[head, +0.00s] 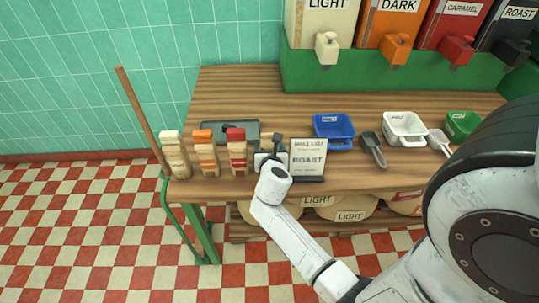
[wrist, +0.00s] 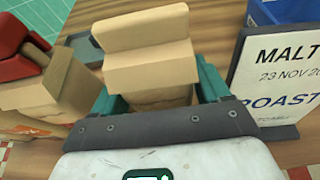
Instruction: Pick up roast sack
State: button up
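A plain tan paper sack with a folded top (wrist: 150,62) stands in the middle of the wrist view, between the two green fingers of my gripper (wrist: 160,95). One finger is on each side of it, spread wide. Firm contact on both sides does not show. No label shows on this face of the sack. In the head view my gripper (head: 270,158) is at the table's front edge, between the red-topped sack and the sign, and hides most of this sack.
A red-topped sack (head: 237,152) is close on the left, with orange-topped (head: 206,153) and pale-topped (head: 175,154) sacks beyond. A ROAST sign (head: 308,158) stands close on the right. A blue tray (head: 334,126) and scoops lie farther right. Open tabletop (head: 240,95) lies behind.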

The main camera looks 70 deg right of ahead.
aim_at(270, 147)
jog(key=c, duration=0.9)
jog(key=shift+r, duration=0.45)
notch_tip(270, 147, up, 2)
jog(key=shift+r+p, duration=0.1)
jog(key=shift+p, duration=0.45)
jog(key=s+a+r, duration=0.8)
jog(key=s+r, duration=0.2)
jog(key=s, duration=0.1)
jog(key=shift+a, duration=0.35)
